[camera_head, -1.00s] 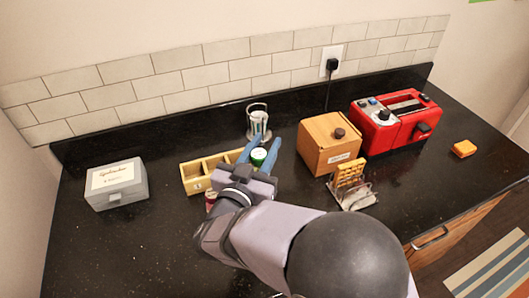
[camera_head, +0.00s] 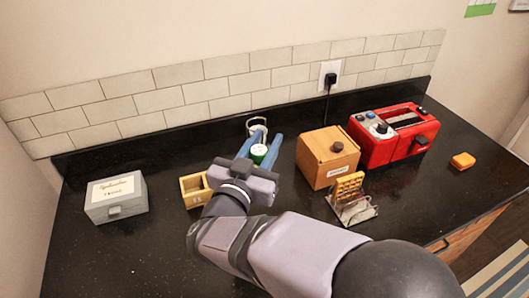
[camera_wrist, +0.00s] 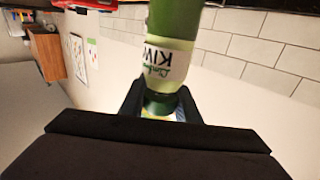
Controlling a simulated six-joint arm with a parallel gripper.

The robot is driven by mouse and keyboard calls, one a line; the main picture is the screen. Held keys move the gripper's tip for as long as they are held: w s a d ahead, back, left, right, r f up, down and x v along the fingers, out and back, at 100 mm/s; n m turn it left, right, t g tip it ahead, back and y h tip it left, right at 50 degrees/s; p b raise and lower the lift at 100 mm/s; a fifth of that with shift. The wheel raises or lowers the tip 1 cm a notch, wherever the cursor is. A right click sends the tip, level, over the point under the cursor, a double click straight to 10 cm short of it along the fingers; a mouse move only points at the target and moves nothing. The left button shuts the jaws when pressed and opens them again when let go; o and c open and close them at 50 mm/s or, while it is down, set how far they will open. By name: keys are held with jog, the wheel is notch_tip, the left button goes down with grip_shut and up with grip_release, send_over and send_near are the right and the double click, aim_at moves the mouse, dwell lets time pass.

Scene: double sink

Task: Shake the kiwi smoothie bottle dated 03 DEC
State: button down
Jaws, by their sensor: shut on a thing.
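The kiwi smoothie bottle is green, with a white label reading KIWI in the wrist view (camera_wrist: 172,40). The label is upside down in that picture, and no date is readable.
A wooden compartment box (camera_head: 193,189) stands partly hidden beside my wrist. A metal item (camera_head: 257,126) is just behind the bottle. A grey box (camera_head: 116,198) is left; a wooden box (camera_head: 327,158), rack (camera_head: 349,199) and red toaster (camera_head: 393,137) are right. The front-left counter is clear.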

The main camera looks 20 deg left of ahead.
jog(key=f, duration=0.5)
jog(key=shift+w+a+f, duration=0.15)
jog(key=shift+a+f, duration=0.1)
jog(key=shift+a, duration=0.05)
dwell(0.4)
